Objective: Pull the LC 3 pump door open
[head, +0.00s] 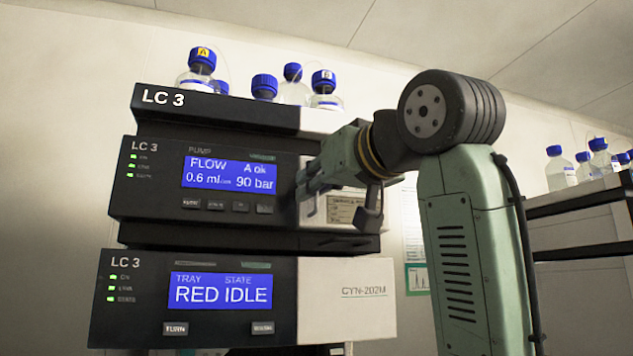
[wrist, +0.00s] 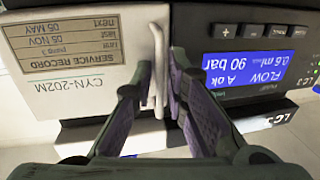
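The LC 3 pump unit (head: 150,192) is the middle dark module in the head view, with a blue display (head: 230,174) reading FLOW and 90 bar. Its pale door (head: 345,210) is at the right of its front, partly hidden by my gripper (head: 305,192). In the wrist view, which shows the unit upside down, the door (wrist: 90,88) carries a service record label. A pale upright handle (wrist: 159,85) stands at the door's edge beside the dark panel. My gripper (wrist: 162,80) has one finger on each side of the handle, closed on it. The door looks about flush with the panel.
Another LC 3 module (head: 140,318) with a TRAY display sits below, and a dark top module (head: 215,110) sits above. Blue-capped bottles (head: 265,86) stand on top. A shelf (head: 580,198) with more bottles is at the right.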

